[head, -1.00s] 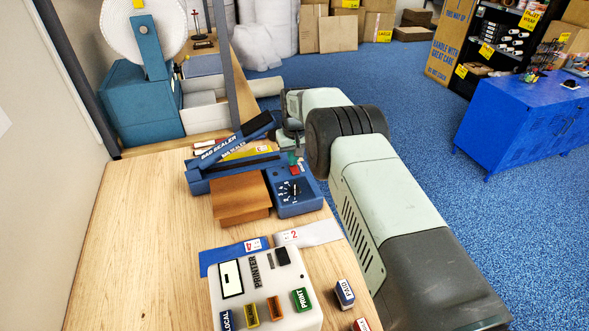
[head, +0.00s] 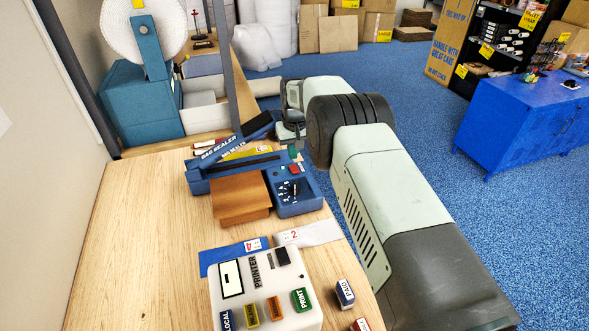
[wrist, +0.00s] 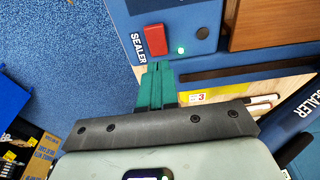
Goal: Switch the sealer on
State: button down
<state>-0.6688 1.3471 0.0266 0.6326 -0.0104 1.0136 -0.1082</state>
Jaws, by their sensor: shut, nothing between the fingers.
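The blue bag sealer (head: 296,205) stands on the wooden table, with a dial and a red switch (head: 295,168) on its control box. In the wrist view the red switch (wrist: 155,38) shows beside the word SEALER, with a small pale-green bright spot, perhaps a lamp, to its lower right. My gripper (head: 294,152) is at the back right of the control box. In the wrist view its green fingers (wrist: 157,68) are shut and empty, with their tips just short of the switch. I cannot tell their height above the box or the switch's position.
A brown block (head: 240,200) sits in front of the sealer's bar. A white printer (head: 265,285) and small stamps (head: 345,293) are at the table's front. The sealer's raised lid arm (head: 222,148) is left of my gripper. The table's left side is clear.

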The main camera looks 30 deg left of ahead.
jog(key=shift+r, duration=1.9)
jog(key=d+r+m+t, duration=0.1)
jog(key=d+r, duration=0.8)
jog(key=r, duration=0.3)
jog(key=d+r+m, duration=0.2)
jog(key=d+r, duration=0.6)
jog(key=r, duration=0.4)
jog(key=s+d+r+m+t, duration=0.2)
jog(key=s+d+r, duration=0.8)
jog(key=d, duration=0.4)
jog(key=s+d+f+m, duration=0.1)
jog(key=s+d, duration=0.3)
jog(key=s, duration=0.4)
jog(key=s+d+f+m+t, duration=0.1)
jog(key=s+d, duration=0.3)
jog(key=s, duration=0.4)
jog(key=s+d+f+m+h, duration=0.1)
jog(key=s+d, duration=0.4)
jog(key=s, duration=0.4)
jog(key=shift+f+m, duration=0.15)
jog(key=shift+m, duration=0.15)
